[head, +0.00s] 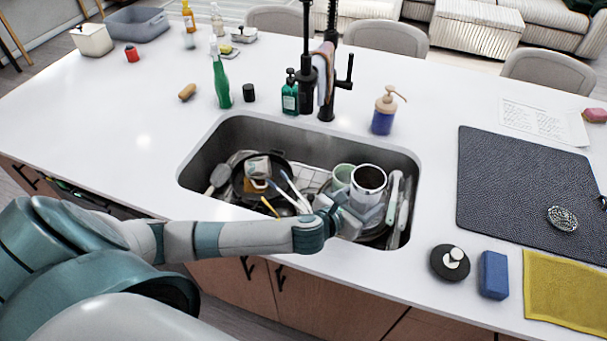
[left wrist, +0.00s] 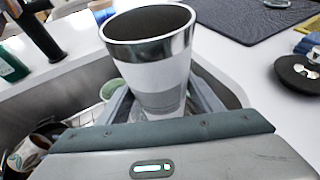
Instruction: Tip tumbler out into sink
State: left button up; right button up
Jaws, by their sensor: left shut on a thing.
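The tumbler (head: 367,185) is white with a steel rim and a dark inside. My left gripper (head: 350,216) is shut on it and holds it over the right part of the sink (head: 233,123). The tumbler stands roughly upright with its mouth up. In the left wrist view the tumbler (left wrist: 150,60) sits between the two fingers, its lower part hidden by the gripper. Its inside looks dark, and I cannot tell what it holds. My right gripper is in neither view.
The sink holds a dark pan, mugs, utensils and a green cup (head: 342,174). A black faucet (head: 328,85) stands behind it, with a soap dispenser (head: 384,112) to its right. A blue sponge (head: 493,275) and dark mat (head: 520,190) lie right.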

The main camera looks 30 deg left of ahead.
pick_arm(q)
jog(key=s+a+f+m+h+p, duration=0.1)
jog(key=a+f+p, duration=0.1)
jog(key=a+f, duration=0.2)
jog(key=shift+a, duration=1.25)
jog(key=shift+r, duration=0.1)
jog(key=shift+a+r+n+t+h+b, duration=0.2)
jog(key=shift+r+n+h+b, duration=0.6)
jog(key=shift+n+b, duration=0.55)
jog(key=shift+a+r+n+t+h+b, duration=0.1)
jog(key=shift+a+r+n+h+b, duration=0.1)
jog(key=shift+r+n+h+b, duration=0.9)
jog(key=shift+a+r+n+t+h+b, duration=0.1)
jog(key=shift+a+r+n+h+b, duration=0.15)
jog(key=shift+n+h+b, duration=0.95)
